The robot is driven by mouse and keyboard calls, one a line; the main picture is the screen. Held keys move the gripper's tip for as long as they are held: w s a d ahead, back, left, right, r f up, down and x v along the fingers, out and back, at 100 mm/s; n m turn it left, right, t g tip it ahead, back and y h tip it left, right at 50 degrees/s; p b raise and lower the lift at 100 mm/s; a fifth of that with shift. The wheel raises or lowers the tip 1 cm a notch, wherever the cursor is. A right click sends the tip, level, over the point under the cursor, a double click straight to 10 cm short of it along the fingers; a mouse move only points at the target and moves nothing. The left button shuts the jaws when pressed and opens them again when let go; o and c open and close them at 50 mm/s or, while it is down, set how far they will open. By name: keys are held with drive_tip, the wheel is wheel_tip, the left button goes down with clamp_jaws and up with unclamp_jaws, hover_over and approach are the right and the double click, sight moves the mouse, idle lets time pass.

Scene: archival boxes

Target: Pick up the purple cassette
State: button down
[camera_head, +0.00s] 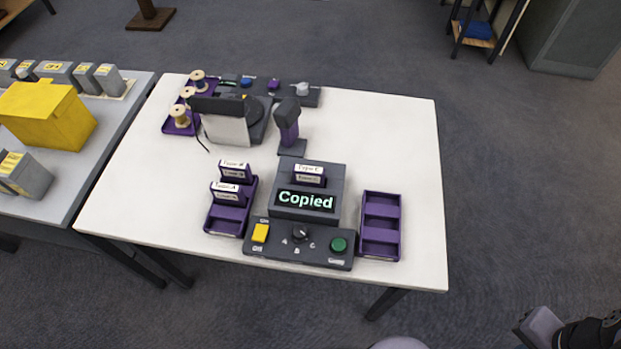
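Three purple cassettes with white labels are in view. One cassette (310,177) stands upright in the top of the dark deck (275,187), whose screen reads "Copied"; its label appears to end in C. Two more, a rear cassette (235,173) and a front cassette (229,195), stand in the left purple rack (225,226). The right purple rack (381,225) has empty compartments. What appears to be my gripper (537,328) is at the bottom right corner, off the table and far from the cassettes. It is partly cut off, and its opening cannot be made out.
A control panel (299,243) with a yellow switch, a knob and a green button sits before the deck. A dark upright device (288,122) and thread-like spools (180,117) stand behind. The white table (402,140) is clear at right.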

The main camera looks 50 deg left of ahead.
idle(0.3)
drive_tip(key=shift+c, duration=2)
unclamp_jaws()
